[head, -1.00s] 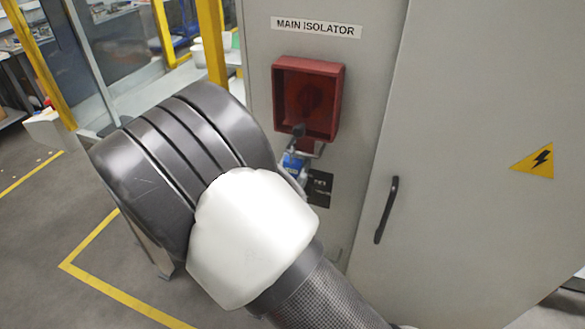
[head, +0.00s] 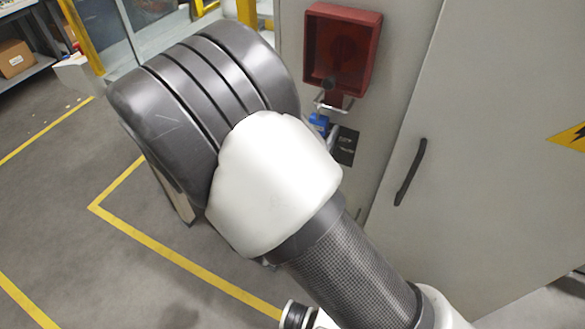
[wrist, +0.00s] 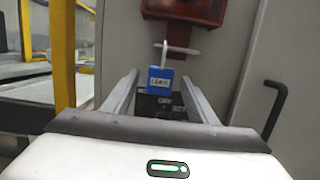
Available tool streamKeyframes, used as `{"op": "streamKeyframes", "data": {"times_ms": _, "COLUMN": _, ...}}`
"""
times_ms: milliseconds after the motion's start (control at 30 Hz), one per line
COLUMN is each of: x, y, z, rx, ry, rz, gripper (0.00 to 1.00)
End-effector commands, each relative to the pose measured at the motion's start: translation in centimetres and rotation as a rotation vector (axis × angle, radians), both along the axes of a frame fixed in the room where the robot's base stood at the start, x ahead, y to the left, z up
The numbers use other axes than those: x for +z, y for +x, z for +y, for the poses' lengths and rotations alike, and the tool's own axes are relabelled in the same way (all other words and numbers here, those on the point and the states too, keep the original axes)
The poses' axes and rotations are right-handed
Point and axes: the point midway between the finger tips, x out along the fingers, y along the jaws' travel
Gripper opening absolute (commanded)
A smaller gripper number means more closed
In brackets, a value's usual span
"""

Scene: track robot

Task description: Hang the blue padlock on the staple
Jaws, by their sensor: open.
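The blue padlock (wrist: 160,82), with a white label, is upright below the staple (wrist: 178,50), a pale bar under the red box. Its shackle reaches up to the staple and it appears to hang there, though the exact threading is too small to tell. My gripper (wrist: 160,77) is open, with one finger on each side of the padlock and gaps visible between. In the head view the padlock (head: 319,121) and staple (head: 331,106) show just past my arm, which hides most of the gripper.
The red isolator box (head: 342,48) is on the grey cabinet front, above the staple. A black plate (head: 347,146) is on the panel below. A dark door handle (head: 410,172) stands to the right. Open floor with yellow lines lies to the left.

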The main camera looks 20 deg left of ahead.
Motion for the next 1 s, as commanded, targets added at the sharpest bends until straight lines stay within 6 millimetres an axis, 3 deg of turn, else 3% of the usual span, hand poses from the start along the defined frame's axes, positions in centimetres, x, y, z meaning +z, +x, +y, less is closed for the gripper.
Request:
{"op": "streamKeyframes", "data": {"times_ms": 300, "x": -1.8, "y": -7.8, "z": 0.8, "rx": 0.006, "ry": 0.000, "rz": 0.001, "gripper": 0.53}}
{"op": "streamKeyframes", "data": {"times_ms": 500, "x": -2.5, "y": -11.8, "z": 1.0, "rx": 0.005, "ry": -0.001, "rz": 0.001, "gripper": 0.53}}
{"op": "streamKeyframes", "data": {"times_ms": 700, "x": -2.9, "y": -14.0, "z": 1.1, "rx": 0.002, "ry": 0.000, "rz": 0.000, "gripper": 0.53}}
{"op": "streamKeyframes", "data": {"times_ms": 1000, "x": -2.8, "y": -14.3, "z": 1.0, "rx": -0.004, "ry": 0.002, "rz": 0.001, "gripper": 0.53}}
